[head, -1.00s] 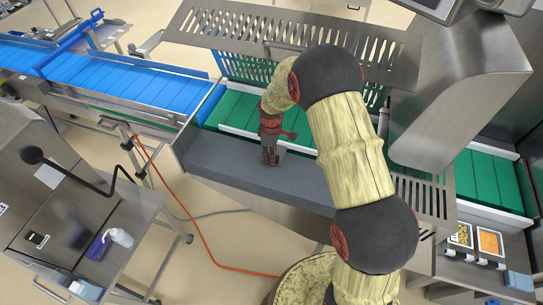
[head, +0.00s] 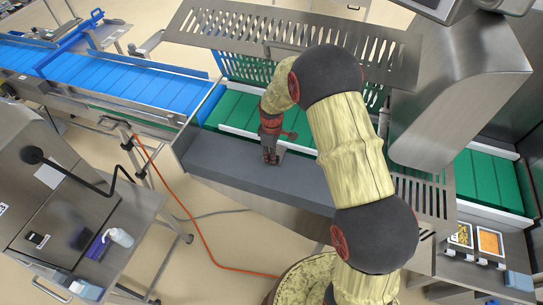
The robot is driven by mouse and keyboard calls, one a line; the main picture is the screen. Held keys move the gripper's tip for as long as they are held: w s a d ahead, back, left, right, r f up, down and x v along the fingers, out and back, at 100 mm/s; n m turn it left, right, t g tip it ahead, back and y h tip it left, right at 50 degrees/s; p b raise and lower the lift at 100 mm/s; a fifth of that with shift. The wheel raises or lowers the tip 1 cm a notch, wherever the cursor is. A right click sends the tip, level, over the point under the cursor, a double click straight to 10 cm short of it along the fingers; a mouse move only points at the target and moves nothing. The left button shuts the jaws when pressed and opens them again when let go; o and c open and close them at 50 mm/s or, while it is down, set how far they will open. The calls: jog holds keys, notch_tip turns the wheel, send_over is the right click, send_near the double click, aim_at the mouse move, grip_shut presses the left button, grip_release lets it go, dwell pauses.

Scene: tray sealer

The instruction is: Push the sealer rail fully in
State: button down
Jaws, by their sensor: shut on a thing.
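The tray sealer's green belt (head: 485,182) runs under the machine. A long pale rail (head: 236,131) lies along the belt's near side, beside a dark grey slab (head: 215,165); I take this pale strip as the sealer rail. My gripper (head: 271,159) points down at the slab's far edge, by the rail. Its jaws are shut on a small light-grey piece, which looks like a part of the rail; the fingers hide most of it. My arm covers the rail's right part, so I cannot tell how far in it sits.
A slotted steel guard (head: 225,25) stands raised behind my gripper. The steel sealer hood (head: 465,75) is close on the right of my arm. A blue conveyor (head: 140,80) leads in from the left. An orange cable (head: 190,215) lies on the floor.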

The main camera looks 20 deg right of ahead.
jog(key=w+d, duration=0.1)
jog(key=w, duration=0.1)
jog(key=w+d+b, duration=0.1)
jog(key=w+d, duration=0.1)
jog(key=shift+w, duration=0.15)
jog(key=shift+d+r, duration=0.1)
jog(key=c, duration=1.8)
grip_release()
jog(key=shift+w+d, duration=0.1)
jog(key=shift+w, duration=0.05)
jog(key=shift+o, duration=0.4)
